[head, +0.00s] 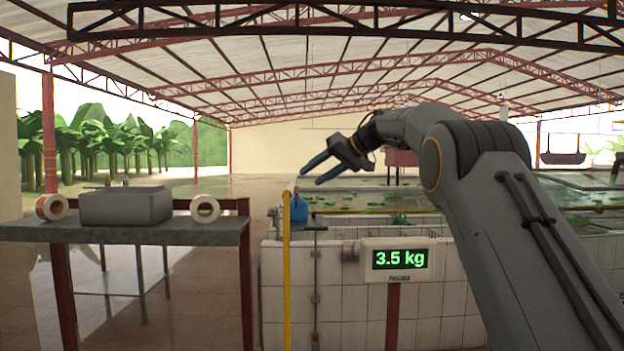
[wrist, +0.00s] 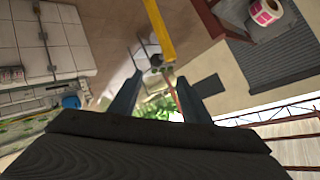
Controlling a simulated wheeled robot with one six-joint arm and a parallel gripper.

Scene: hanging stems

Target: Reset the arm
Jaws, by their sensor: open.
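My gripper (head: 311,171) is raised in the middle of the head view, its two blue-grey fingers apart and pointing left. Nothing shows between the fingers. In the wrist view my gripper (wrist: 158,95) is also open, with floor and some greenery seen past the fingertips. My arm comes up from the lower right of the head view and bends over toward the left. No hanging stem shows close to the fingers in either view.
A grey table (head: 150,232) with a grey box (head: 125,206) and two label rolls (head: 205,209) stands left. A yellow post (head: 287,270), a white tiled tank (head: 340,300) and a scale display (head: 399,259) reading 3.5 kg stand below my gripper. Open air surrounds the gripper.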

